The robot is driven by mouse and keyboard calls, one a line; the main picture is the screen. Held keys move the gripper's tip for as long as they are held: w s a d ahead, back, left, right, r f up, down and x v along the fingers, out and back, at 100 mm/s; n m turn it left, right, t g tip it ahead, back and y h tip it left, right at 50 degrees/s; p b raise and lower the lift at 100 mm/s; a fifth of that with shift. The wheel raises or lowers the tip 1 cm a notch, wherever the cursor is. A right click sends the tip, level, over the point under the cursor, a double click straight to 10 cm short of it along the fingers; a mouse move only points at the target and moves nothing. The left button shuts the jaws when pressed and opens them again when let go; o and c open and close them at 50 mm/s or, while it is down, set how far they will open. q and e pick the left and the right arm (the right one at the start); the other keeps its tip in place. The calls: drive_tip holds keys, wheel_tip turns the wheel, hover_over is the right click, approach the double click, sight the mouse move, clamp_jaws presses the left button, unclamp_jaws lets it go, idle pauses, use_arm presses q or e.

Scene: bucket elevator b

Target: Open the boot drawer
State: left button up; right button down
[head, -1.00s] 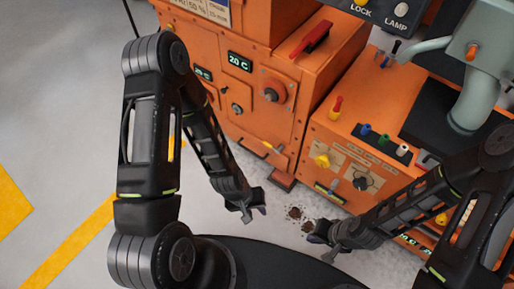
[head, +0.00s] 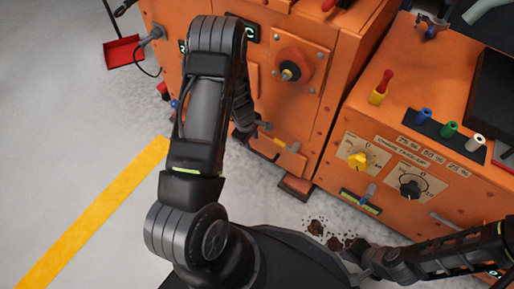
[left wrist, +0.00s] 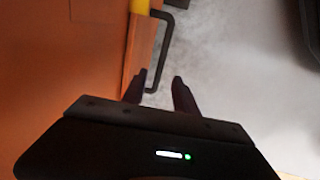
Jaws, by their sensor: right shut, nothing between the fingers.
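The boot drawer is not clearly marked out; a low orange front with a pale and orange bar (head: 278,144) shows near the floor in the head view, partly behind my left arm. In the left wrist view a dark bracket-shaped handle (left wrist: 160,45) stands off an orange face, with a yellow piece (left wrist: 148,6) above it. My left gripper (left wrist: 162,82) is open, and the handle's lower end shows between its fingertips; I cannot tell whether they touch. In the head view the left gripper is largely hidden by its arm. My right gripper (head: 358,254) is shut and empty, low at the right.
An orange control box (head: 400,150) with a yellow knob (head: 358,160), a black knob (head: 411,187) and coloured plugs stands at right. Dark crumbs (head: 316,228) lie on the floor before it. A red dustpan (head: 124,52) stands at the back left. The grey floor at left is clear.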

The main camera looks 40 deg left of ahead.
sight(254, 150)
use_arm(q)
drive_tip(key=f+b, duration=0.1)
drive_tip(key=f, duration=0.1)
drive_tip(key=w+f+b, duration=0.1)
drive_tip(key=f, duration=0.2)
drive_tip(key=f+b, duration=0.1)
drive_tip(key=f, duration=0.1)
drive_tip(key=shift+w+f+b, duration=0.2)
drive_tip(key=shift+f+b, duration=0.1)
drive_tip(key=shift+f, duration=0.05)
drive_tip(key=shift+c, duration=0.3)
clamp_jaws()
idle(1.0)
